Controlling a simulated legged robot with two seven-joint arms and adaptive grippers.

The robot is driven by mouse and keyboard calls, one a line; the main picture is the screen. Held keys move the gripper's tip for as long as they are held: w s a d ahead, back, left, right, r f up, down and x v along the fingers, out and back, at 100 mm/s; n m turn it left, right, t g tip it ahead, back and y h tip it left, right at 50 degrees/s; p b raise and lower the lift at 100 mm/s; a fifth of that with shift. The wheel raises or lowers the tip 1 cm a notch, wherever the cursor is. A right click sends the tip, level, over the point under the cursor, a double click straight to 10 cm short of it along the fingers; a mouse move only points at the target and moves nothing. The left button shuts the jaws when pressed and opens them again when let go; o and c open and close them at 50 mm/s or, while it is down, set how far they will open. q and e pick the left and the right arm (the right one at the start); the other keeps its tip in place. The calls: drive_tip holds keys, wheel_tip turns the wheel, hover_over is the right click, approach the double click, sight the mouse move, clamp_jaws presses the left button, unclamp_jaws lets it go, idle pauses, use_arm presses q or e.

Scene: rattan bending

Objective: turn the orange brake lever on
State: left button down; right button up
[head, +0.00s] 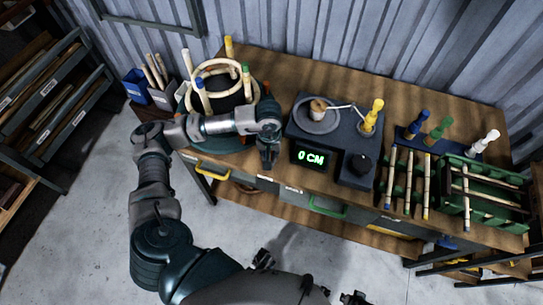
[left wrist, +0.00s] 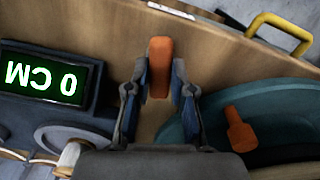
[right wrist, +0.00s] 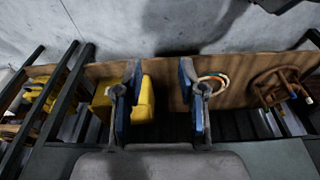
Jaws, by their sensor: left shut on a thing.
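An upright orange lever (left wrist: 160,60) stands between the fingers of my left gripper (left wrist: 160,88) in the left wrist view. The gripper is shut on it near the table's front edge. In the head view my left gripper (head: 268,157) hides this lever, left of the display reading 0 CM (head: 311,158). A second orange handle (left wrist: 240,130) lies on the teal round base beside the gripper; it is apart from the fingers. My right gripper (right wrist: 160,90) has its fingers apart and is empty, away from the tabletop.
The teal round base (head: 197,137) carries pale rattan rings (head: 216,66) and colored posts. Green racks (head: 455,208) hold sticks. A yellow bin (right wrist: 143,100) is on a lower shelf. A yellow drawer handle (head: 212,172) projects in front.

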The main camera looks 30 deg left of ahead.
use_arm(q)
drive_tip(key=m+b, duration=0.2)
drive_tip(key=shift+m, duration=0.4)
drive_tip(key=shift+w+r, duration=0.1)
drive_tip(key=shift+r, duration=0.05)
use_arm(e)
wheel_tip(320, 180, up, 8)
drive_tip(key=shift+s, duration=0.4)
drive_tip(key=shift+d, duration=0.1)
drive_tip(key=shift+f, duration=0.1)
use_arm(q)
drive_tip(key=c, duration=1)
unclamp_jaws()
wheel_tip(320, 180, up, 12)
drive_tip(key=shift+a+f, duration=0.1)
drive_tip(key=shift+f, duration=0.1)
